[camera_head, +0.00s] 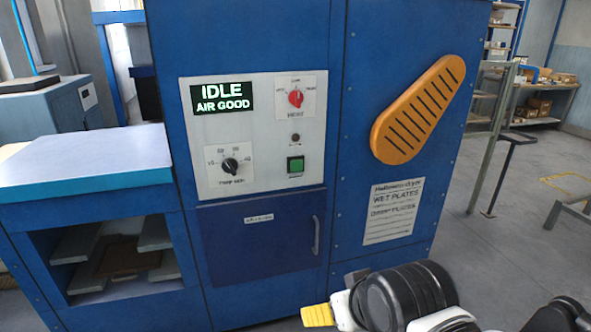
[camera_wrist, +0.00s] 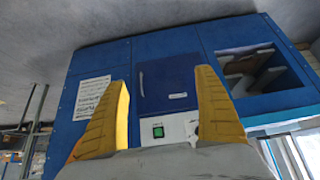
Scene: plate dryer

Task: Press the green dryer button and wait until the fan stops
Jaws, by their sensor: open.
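The display (camera_head: 222,97) reads "IDLE AIR GOOD". My gripper (camera_head: 318,315) is at the bottom of the head view, below and in front of the panel, apart from the button. In the wrist view my gripper (camera_wrist: 165,110) is open, with its yellow fingers spread and nothing between them.
A red knob (camera_head: 295,98) and a black temperature knob (camera_head: 230,165) sit near the button. A dark blue door (camera_head: 260,245) with a handle is below. An orange slotted cover (camera_head: 418,108) sticks out at right. An open bay (camera_head: 120,262) with shelves is at left.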

